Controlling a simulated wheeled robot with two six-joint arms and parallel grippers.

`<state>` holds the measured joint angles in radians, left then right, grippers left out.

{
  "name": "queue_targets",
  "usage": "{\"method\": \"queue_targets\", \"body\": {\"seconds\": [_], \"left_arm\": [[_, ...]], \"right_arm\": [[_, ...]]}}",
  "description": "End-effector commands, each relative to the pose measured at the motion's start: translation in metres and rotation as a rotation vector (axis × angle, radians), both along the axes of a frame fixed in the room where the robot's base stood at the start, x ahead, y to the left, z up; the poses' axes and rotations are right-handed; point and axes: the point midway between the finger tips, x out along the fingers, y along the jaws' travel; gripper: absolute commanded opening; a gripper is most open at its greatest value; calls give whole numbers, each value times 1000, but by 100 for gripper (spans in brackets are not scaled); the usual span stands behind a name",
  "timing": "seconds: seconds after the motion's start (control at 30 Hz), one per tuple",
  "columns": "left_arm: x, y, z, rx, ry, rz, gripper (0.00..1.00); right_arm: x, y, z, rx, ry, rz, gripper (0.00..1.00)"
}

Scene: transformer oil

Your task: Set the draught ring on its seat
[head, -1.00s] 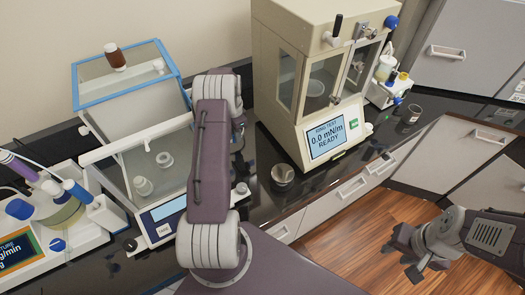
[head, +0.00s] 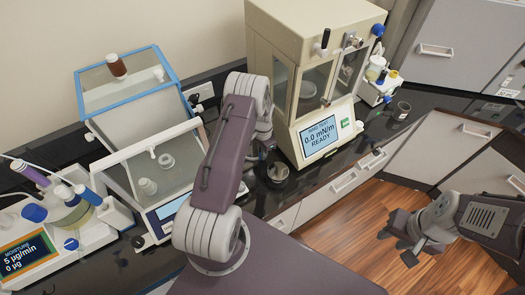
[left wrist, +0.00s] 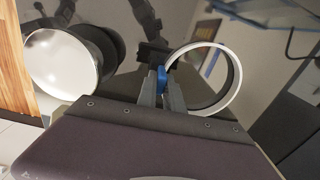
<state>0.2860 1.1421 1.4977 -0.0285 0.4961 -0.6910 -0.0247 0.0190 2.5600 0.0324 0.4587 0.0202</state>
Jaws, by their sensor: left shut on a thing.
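In the left wrist view, a ring (left wrist: 236,90) with a white rim and dark inner wall has a blue tab (left wrist: 162,78). I take it for the draught ring. My left gripper (left wrist: 160,92) is shut on the tab, with the ring out to the right of the fingers. In the head view my left gripper (head: 264,150) is mostly hidden behind my own arm, above the counter beside the tensiometer, and the ring cannot be made out. My right gripper (head: 398,246) is open and empty over the wooden floor. I cannot tell which part is the seat.
The tensiometer (head: 322,132) reads READY. A glass-walled balance (head: 168,212) holds small vessels. A blue-edged box (head: 127,78) and a moisture meter (head: 28,252) stand left.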

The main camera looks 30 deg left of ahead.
Motion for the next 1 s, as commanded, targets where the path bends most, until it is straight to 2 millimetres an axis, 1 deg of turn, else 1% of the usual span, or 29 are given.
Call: {"method": "queue_targets", "body": {"seconds": [0.17, 0.27, 0.3, 0.33, 0.37, 0.63, 0.7, 0.77, 0.87, 1.0], "left_arm": [[0, 0, -1, 0, -1, 0, 0], [0, 0, -5, 0, -1, 0, 0], [0, 0, -3, 0, -1, 0, 22], [0, 0, -3, 0, -1, 0, 31], [0, 0, -3, 0, -1, 0, 33], [0, 0, -2, 0, -1, 0, 33], [0, 0, 3, 0, -1, 0, 33], [1, 1, 7, 1, -4, 0, 33], [2, 0, 25, 1, -5, 0, 33], [2, 0, 60, 2, -6, 0, 33]], "right_arm": [[0, 0, -2, 0, 0, 0, 36], [0, 0, -6, 0, 0, 0, 36], [0, 0, -4, 0, 0, 0, 36], [0, 0, -4, 0, 0, 0, 36], [0, 0, -4, 0, 0, 0, 36], [0, 0, -3, 0, 0, 0, 36], [0, 0, 2, 0, 0, 0, 36], [0, 0, -3, 0, 0, 0, 36], [0, 0, -9, 0, 0, 0, 36], [0, 0, -17, 0, 0, 0, 36]]}}
